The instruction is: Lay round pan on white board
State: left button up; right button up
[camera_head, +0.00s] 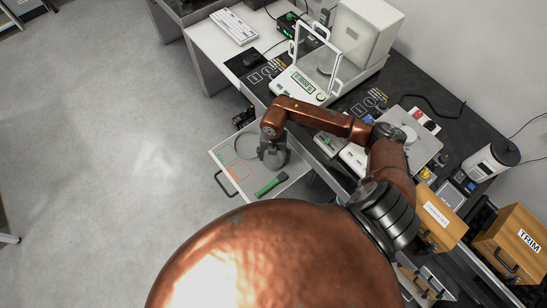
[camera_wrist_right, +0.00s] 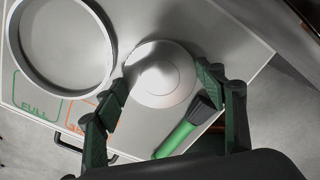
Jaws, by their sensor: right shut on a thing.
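The round pan (camera_wrist_right: 160,75) is a pale grey-white disc with a raised middle. In the right wrist view it lies between the two green-padded fingers of my right gripper (camera_wrist_right: 165,80), which is shut on it. In the head view my right gripper (camera_head: 272,158) hangs over the white board (camera_head: 226,157), a pale pull-out surface with coloured outlines, also in the wrist view (camera_wrist_right: 215,30). I cannot tell if the pan touches the board. The gripper mostly hides the pan in the head view. My left gripper is not in view.
A round ring (camera_wrist_right: 22,45) lies on the board left of the pan, close beside it. A green-handled brush (camera_wrist_right: 178,138) lies near the front edge. The balance (camera_head: 318,70) with glass doors stands on the dark bench behind; wooden boxes (camera_head: 510,243) stand at right.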

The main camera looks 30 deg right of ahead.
aim_at(274, 159)
jog(key=shift+f, duration=0.4)
jog(key=shift+f, duration=0.2)
jog(key=o, duration=1.2)
jog(key=shift+r, duration=0.1)
notch_tip(274, 159, up, 12)
jog(key=shift+r+p, duration=0.1)
jog(key=shift+p, duration=0.5)
